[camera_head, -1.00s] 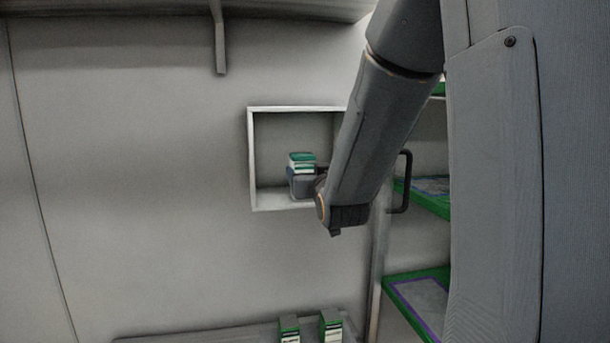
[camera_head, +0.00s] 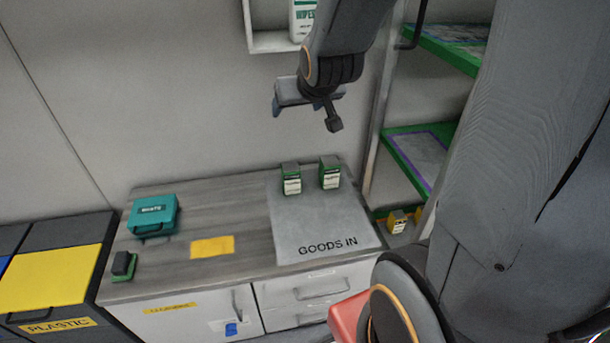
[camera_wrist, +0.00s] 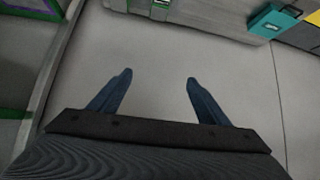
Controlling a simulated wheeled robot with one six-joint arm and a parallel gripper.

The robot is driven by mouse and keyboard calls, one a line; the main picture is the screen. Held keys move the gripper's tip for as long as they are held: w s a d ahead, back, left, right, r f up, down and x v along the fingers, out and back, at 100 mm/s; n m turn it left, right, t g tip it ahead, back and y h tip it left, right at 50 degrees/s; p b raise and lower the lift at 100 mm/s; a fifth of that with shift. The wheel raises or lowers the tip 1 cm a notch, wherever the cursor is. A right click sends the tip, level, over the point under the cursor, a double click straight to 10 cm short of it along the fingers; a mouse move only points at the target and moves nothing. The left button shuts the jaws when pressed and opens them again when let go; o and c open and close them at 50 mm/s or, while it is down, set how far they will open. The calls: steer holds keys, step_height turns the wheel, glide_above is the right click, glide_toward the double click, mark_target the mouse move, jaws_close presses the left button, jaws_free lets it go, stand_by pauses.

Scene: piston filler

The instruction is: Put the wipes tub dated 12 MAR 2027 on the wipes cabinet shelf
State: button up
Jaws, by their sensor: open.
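A white tub with green lettering reading WIPES (camera_head: 303,22) stands in the wall cabinet (camera_head: 272,42), cut off by the top of the head view. Its date cannot be read. My gripper (camera_head: 308,108) hangs below the cabinet in front of the wall, apart from the tub. In the wrist view my gripper (camera_wrist: 157,80) has its two blue fingers spread with nothing between them. Two smaller green-and-white containers (camera_head: 291,181) (camera_head: 330,174) stand on the goods-in mat (camera_head: 325,228); their small labels are unreadable. One shows partly at the top of the wrist view (camera_wrist: 161,7).
The counter (camera_head: 185,262) also holds a teal case (camera_head: 153,216), a yellow patch (camera_head: 212,247) and a small dark-and-green item (camera_head: 123,266). A green-edged shelf rack (camera_head: 415,150) stands right. A yellow-lidded plastic bin (camera_head: 55,285) is at left. The mat's front is clear.

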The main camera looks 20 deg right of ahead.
steer(key=s+a+f+g, duration=0.3)
steer(key=s+f+g, duration=0.1)
steer(key=s, duration=0.4)
steer(key=s+a+f+n+g+y, duration=0.1)
steer(key=s+a+f+g, duration=0.2)
steer(key=s+f, duration=0.3)
steer(key=s+g, duration=0.1)
steer(key=s, duration=0.2)
steer(key=shift+s, duration=0.3)
steer(key=shift+c, duration=0.4)
